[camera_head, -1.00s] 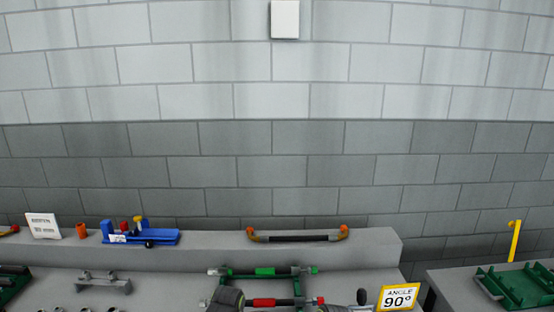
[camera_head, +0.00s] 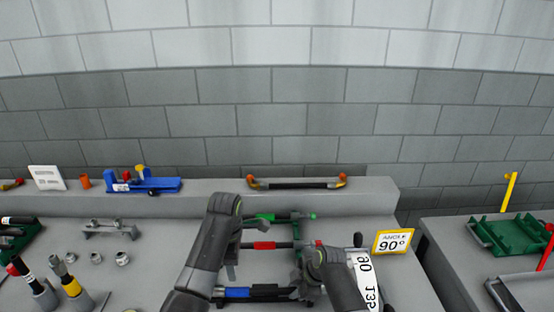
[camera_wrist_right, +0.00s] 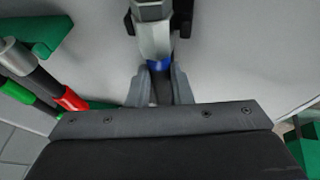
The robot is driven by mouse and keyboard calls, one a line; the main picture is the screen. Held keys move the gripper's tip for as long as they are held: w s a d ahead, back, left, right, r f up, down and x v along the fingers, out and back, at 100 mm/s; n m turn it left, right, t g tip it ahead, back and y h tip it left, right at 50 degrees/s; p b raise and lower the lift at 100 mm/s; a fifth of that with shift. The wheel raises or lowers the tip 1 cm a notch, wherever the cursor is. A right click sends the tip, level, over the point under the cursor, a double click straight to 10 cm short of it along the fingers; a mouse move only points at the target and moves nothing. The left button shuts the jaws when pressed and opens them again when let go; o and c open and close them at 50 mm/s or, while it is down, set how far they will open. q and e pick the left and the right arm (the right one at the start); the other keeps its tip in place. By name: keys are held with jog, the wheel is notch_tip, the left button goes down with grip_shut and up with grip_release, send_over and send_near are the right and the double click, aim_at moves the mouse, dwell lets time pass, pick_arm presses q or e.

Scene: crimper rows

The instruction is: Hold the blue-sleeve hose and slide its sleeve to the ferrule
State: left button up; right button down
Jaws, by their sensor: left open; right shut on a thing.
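The blue-sleeve hose (camera_head: 268,293) lies low in the head view, below the red-sleeve hose (camera_head: 264,245) and the green-sleeve hose (camera_head: 266,217). Its blue sleeve (camera_head: 238,293) shows towards its left end. My left gripper (camera_head: 232,270) is open above the blue sleeve, apart from it as far as I can tell. My right gripper (camera_head: 301,283) is shut on the right end of the blue-sleeve hose. In the right wrist view, my right gripper's fingers (camera_wrist_right: 160,88) close beside a metal hex fitting (camera_wrist_right: 153,38) with a blue band (camera_wrist_right: 159,65). The gripped part is mostly hidden.
Several cups and fittings are at left. A blue tool (camera_head: 150,186) and a hose with orange ends (camera_head: 296,185) sit on the back ledge. A green tray (camera_head: 508,235) is far right.

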jog(key=c, duration=1.2)
grip_release()
jog(key=shift+r, duration=0.1)
